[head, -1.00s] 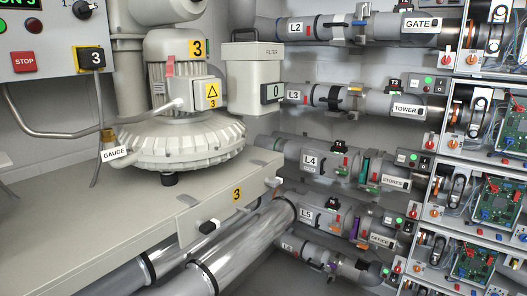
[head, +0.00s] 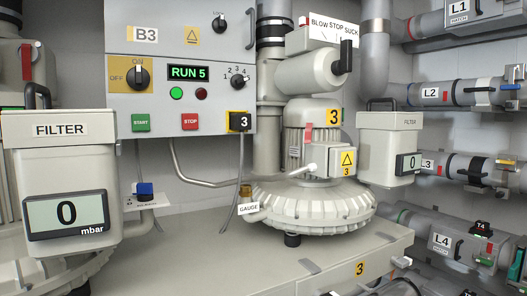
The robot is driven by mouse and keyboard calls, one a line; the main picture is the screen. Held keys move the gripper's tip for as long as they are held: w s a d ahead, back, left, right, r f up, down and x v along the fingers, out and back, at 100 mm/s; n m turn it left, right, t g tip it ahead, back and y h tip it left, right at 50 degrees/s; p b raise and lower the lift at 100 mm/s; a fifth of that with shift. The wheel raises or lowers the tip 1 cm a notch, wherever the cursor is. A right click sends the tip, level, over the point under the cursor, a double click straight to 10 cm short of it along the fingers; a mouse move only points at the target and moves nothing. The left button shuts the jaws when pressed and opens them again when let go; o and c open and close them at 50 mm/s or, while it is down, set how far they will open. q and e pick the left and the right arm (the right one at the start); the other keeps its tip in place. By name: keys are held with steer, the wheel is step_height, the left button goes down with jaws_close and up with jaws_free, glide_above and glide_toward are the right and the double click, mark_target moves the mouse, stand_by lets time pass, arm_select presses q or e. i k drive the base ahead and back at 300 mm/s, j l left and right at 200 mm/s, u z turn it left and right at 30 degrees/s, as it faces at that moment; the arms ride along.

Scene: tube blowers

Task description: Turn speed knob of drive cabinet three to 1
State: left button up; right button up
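Drive cabinet three (head: 180,105) hangs on the wall at upper centre-left, above the bench. It carries the label B3 and a black number 3 tag. The black speed knob (head: 239,81) sits right of the display, inside an arc of small numbers. The knob's exact pointer direction is too small to tell. The green lamp (head: 176,93) looks lit and the red lamp looks dark. Neither of my grippers is in view.
The same cabinet has an ON/OFF switch (head: 138,77), a green START button (head: 141,123), a red STOP button (head: 190,121) and a lock (head: 219,22). Blower 3 (head: 313,206) stands on the bench to the right. A filter box (head: 65,185) fills the left foreground. Pipes line the right.

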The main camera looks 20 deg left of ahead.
mark_target(238, 81)
steer(key=u, duration=1.2)
